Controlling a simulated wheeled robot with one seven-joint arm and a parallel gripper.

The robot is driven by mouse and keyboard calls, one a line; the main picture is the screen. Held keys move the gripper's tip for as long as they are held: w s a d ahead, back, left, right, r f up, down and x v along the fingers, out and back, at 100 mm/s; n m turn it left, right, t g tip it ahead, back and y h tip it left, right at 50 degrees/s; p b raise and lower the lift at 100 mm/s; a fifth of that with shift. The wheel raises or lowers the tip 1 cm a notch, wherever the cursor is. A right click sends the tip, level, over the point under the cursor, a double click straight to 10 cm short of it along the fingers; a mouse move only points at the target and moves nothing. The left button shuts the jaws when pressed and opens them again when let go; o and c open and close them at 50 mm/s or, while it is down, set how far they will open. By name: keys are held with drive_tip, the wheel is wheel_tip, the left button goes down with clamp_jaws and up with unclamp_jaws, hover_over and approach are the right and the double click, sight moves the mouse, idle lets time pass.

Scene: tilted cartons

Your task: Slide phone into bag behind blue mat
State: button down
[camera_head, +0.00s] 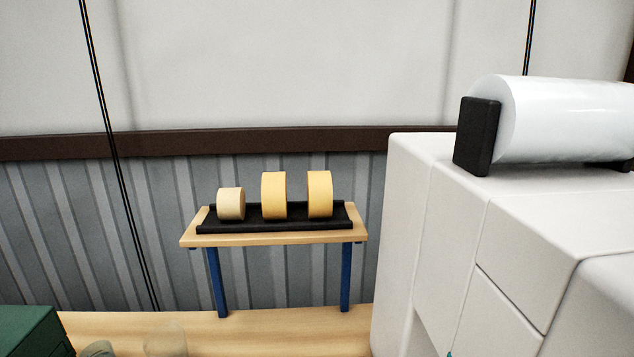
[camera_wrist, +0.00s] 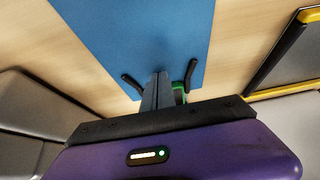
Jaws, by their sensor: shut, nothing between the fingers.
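The blue mat (camera_wrist: 150,35) lies on the light wood surface in the upper middle of the wrist view. My gripper (camera_wrist: 157,80) points at the mat's near part, its two grey fingers together and nothing seen between them. I cannot tell its height above the mat. A small green thing (camera_wrist: 180,92) shows just right of the fingers, mostly hidden behind my gripper; I cannot tell what it is. Short black bars (camera_wrist: 131,84) stick out on both sides of the fingers. I cannot make out the phone or the bag in either view.
In the wrist view, a dark panel with yellow edges (camera_wrist: 290,55) lies right and a grey object (camera_wrist: 30,105) left. The head view shows a green box (camera_head: 33,330), translucent cups (camera_head: 166,340), a small shelf (camera_head: 275,240) with tape rolls, and a big white machine (camera_head: 420,220).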

drive_tip(key=shift+w, duration=0.1)
idle(0.5)
drive_tip(key=shift+w+a+b, duration=0.2)
drive_tip(key=shift+w+b, duration=0.3)
drive_tip(key=shift+w, duration=1.9)
drive_tip(key=shift+w, duration=0.2)
drive_tip(key=shift+w+a+f+b, duration=0.15)
drive_tip(key=shift+w+b, duration=0.25)
drive_tip(key=shift+w, duration=0.8)
drive_tip(key=shift+w+a+r+b, duration=0.1)
drive_tip(key=shift+w+b, duration=0.3)
drive_tip(key=shift+w, duration=0.75)
drive_tip(key=shift+w+f+b, duration=0.1)
drive_tip(key=shift+w+b, duration=0.2)
drive_tip(key=shift+w, duration=0.3)
drive_tip(key=shift+s+p, duration=0.65)
wheel_tip(320, 180, up, 8)
drive_tip(key=p, duration=0.6)
drive_tip(key=shift+p, duration=0.4)
